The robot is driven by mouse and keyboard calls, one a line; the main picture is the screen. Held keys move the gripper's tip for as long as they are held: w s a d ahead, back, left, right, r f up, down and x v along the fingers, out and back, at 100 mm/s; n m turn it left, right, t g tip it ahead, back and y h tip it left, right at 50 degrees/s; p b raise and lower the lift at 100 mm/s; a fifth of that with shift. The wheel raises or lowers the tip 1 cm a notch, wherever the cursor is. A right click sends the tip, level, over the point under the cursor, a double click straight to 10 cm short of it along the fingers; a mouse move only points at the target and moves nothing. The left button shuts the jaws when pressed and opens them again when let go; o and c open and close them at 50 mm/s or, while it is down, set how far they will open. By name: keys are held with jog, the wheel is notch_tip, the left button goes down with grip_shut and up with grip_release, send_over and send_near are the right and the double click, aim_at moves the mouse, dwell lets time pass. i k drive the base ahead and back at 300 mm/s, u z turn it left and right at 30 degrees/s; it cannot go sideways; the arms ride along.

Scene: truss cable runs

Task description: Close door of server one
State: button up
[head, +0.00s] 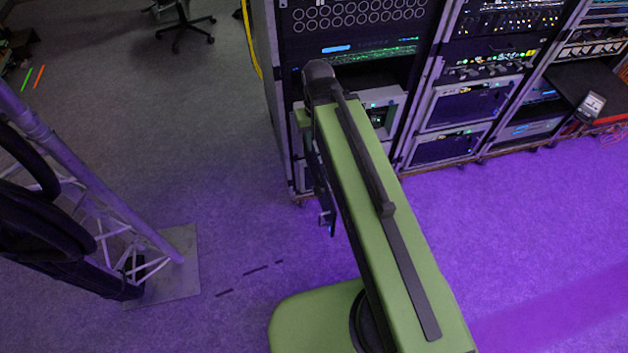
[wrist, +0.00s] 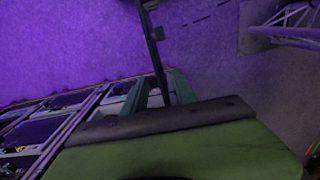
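The door of server one (head: 323,188) looks like a dark thin panel, seen nearly edge-on and standing open out from the rack, left of my arm. A light-framed server (head: 397,104) shows an open front with small green lights inside. The door also shows in the wrist view (wrist: 153,42) as a dark narrow bar with a handle-like bracket. My gripper (wrist: 160,92) has two greenish fingers spread apart, with the bar between or just beyond them; I cannot tell whether they touch it. In the head view my arm hides most of the gripper and the server's lower part.
More racks (head: 475,95) with lit units stand to the right, their lower front panels shut. A truss stand (head: 150,250) on a square base plate is at the left, with black cables (head: 40,220) on it. A chair base (head: 186,27) is at the back. The floor between is clear.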

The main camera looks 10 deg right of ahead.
aim_at(330, 213)
jog(key=z, duration=0.2)
jog(key=k, duration=0.55)
jog(key=u, duration=2.2)
jog(key=k, duration=0.5)
jog(key=u, duration=0.25)
jog(key=i, duration=0.5)
jog(key=u, duration=0.05)
